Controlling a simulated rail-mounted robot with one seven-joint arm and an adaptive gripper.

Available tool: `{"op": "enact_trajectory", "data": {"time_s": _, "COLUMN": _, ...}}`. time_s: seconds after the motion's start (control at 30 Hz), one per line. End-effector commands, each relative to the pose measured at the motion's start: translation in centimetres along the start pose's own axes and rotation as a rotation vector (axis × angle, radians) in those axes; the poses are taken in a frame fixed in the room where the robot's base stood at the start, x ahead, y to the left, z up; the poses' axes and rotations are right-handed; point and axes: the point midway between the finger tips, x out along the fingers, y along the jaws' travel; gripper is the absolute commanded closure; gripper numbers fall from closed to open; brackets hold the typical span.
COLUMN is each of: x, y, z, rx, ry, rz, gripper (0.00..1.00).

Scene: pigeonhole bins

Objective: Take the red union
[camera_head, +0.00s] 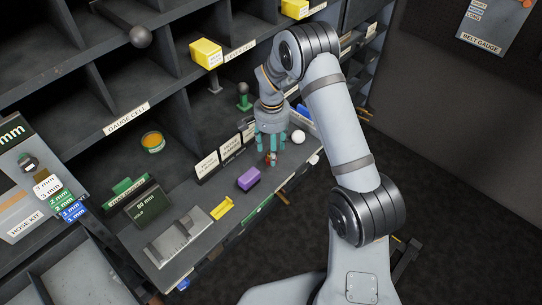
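My gripper (271,148) points down over the front ledge of the bins, at the end of my arm. Its teal fingers look spread apart. A small red piece (272,159), which looks like the red union, is just below and between the fingertips. It is too small to make out its shape, and I cannot tell whether the fingers touch it.
A purple block (249,178) and a yellow holder (222,208) lie on the ledge to the left. A white ball (298,137) is close on the right. Label cards (207,165) stand behind. A green screen box (146,205) stands farther left.

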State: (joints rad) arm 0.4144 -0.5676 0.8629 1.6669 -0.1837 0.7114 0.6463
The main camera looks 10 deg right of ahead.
Motion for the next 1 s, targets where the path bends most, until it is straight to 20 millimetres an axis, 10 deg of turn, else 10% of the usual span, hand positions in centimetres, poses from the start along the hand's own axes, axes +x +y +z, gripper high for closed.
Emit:
{"op": "enact_trajectory", "data": {"time_s": 0.47, "x": 2.9, "y": -0.1, "z": 0.1, "rx": 0.000, "ry": 0.001, "rz": -0.001, "gripper": 0.47}}
{"op": "enact_trajectory", "data": {"time_s": 1.0, "x": 2.9, "y": -0.1, "z": 0.1, "rx": 0.000, "ry": 0.001, "rz": -0.001, "gripper": 0.78}}
